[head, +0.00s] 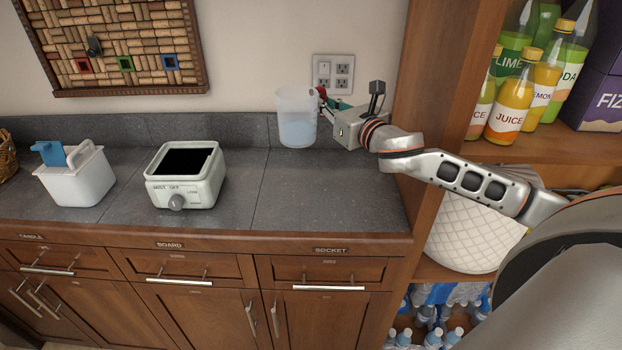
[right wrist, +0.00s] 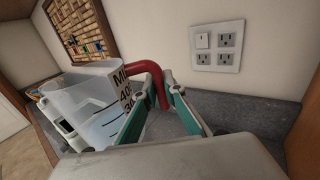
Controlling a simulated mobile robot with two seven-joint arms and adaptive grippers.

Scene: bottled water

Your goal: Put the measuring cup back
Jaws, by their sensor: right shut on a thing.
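The measuring cup (head: 297,118) is a clear cup with pale blue liquid and a red handle. It is upright near the back wall at the right part of the counter. My right gripper (head: 325,103) is shut on its red handle. In the right wrist view the cup (right wrist: 88,100) shows dark markings, and the green fingers of my right gripper (right wrist: 160,108) close around the red handle (right wrist: 155,78). I cannot tell whether the cup's base touches the counter. My left gripper is not in view.
A white appliance with a dial (head: 186,176) stands mid-counter. A white container with a blue item (head: 76,178) is at the left. A wooden shelf post (head: 440,90) with juice bottles (head: 512,100) bounds the right. The counter's front right (head: 330,200) is clear.

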